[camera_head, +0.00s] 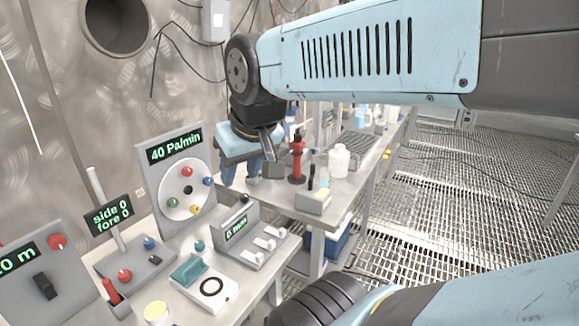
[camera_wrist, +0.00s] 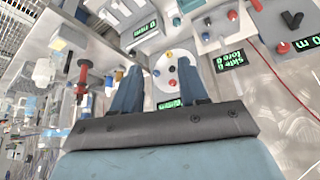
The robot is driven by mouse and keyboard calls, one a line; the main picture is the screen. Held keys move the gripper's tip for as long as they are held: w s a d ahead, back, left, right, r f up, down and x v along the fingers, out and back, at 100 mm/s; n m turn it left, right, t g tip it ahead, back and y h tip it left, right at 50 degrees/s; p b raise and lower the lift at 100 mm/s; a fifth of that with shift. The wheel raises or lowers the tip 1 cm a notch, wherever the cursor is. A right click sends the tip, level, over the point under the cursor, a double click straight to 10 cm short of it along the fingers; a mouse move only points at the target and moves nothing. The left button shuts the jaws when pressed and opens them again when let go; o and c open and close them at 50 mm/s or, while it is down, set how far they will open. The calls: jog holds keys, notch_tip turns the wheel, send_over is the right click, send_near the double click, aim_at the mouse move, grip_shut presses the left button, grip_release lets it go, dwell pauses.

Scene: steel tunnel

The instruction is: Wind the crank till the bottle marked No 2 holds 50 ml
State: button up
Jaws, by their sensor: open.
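No crank can be clearly made out. An upright panel (camera_head: 172,165) reading "40 Pa/min" carries a round disc (camera_head: 181,190) with coloured knobs. The disc also shows between my fingers in the wrist view (camera_wrist: 167,78). A white bottle (camera_head: 339,160) stands on the far bench; no "No 2" mark is legible on any bottle, nor is any fill level. A red upright device (camera_head: 297,160) on a dark base stands left of the white bottle. My gripper (camera_head: 240,180) points down beyond the panel, fingers apart and empty; they also show in the wrist view (camera_wrist: 160,68).
The near bench holds a "side 0 fore 0" box (camera_head: 122,262), a switch box reading "0 mm" (camera_head: 252,243), a white device with a teal part (camera_head: 204,285), and a box reading "0 m" (camera_head: 45,285). A small block (camera_head: 313,200) sits at the far bench's front. Grating floor lies right.

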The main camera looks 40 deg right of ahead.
jog(key=shift+d, duration=0.1)
jog(key=w+f+m+g+y, duration=0.4)
jog(key=w+f+m+y, duration=0.25)
jog(key=f+m, duration=0.2)
jog(key=w+d+m+t+y, duration=0.2)
jog(key=w+d+m+y, duration=0.1)
jog(key=m, duration=0.2)
jog(key=m+t+h, duration=1.1)
jog(key=m+t, duration=0.3)
jog(key=m, duration=1)
send_near(314, 169)
jog(key=shift+n, duration=0.25)
jog(key=w, duration=0.7)
jog(key=w+d, duration=0.1)
jog(key=w, duration=0.3)
jog(key=shift+f, duration=0.2)
jog(key=shift+c, duration=0.3)
